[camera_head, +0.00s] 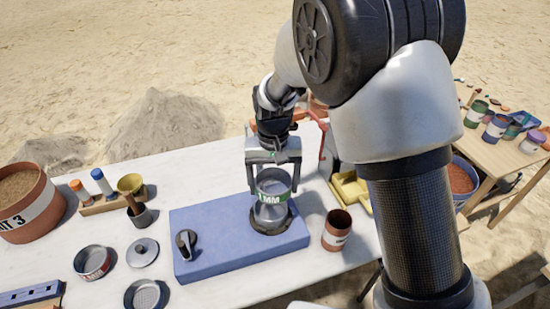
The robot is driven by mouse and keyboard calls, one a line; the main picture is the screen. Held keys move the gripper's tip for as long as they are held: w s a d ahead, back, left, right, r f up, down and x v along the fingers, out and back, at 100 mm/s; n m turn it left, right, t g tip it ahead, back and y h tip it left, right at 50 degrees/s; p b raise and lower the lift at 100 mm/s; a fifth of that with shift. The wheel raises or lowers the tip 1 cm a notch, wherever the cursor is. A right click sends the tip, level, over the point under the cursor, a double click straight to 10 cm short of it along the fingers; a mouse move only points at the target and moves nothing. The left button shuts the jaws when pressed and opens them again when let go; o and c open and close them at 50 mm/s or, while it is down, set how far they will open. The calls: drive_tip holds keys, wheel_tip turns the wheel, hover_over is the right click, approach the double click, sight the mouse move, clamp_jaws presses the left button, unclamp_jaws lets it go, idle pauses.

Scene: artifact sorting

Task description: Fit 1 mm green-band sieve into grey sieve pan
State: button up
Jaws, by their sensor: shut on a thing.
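The green-band sieve (275,196), marked 1MM, is a round metal sieve. It is held level between the two fingers of my gripper (273,172), which points straight down and is shut on its sides. Directly below it is a grey metal pan (270,216) on the dark round plate of a blue shaker base (215,250). The sieve and the pan line up as one stack in this view. I cannot tell whether the sieve is seated in the pan or just above it.
Left lie a red-band sieve (93,262), a lid (142,252) and a shallow metal dish (143,296). A brown cup (337,230) stands close right of the base. A yellow tray (352,190) is partly behind my arm.

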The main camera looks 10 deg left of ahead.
sight(270, 191)
drive_tip(key=shift+a, duration=0.5)
drive_tip(key=shift+s+d, duration=0.1)
drive_tip(key=shift+s, duration=0.05)
drive_tip(key=shift+f, duration=0.15)
drive_tip(key=shift+f+b, duration=1.9)
drive_tip(key=shift+f, duration=0.8)
drive_tip(key=shift+f+b, duration=0.6)
drive_tip(key=shift+f, duration=0.35)
drive_tip(key=o, duration=1.2)
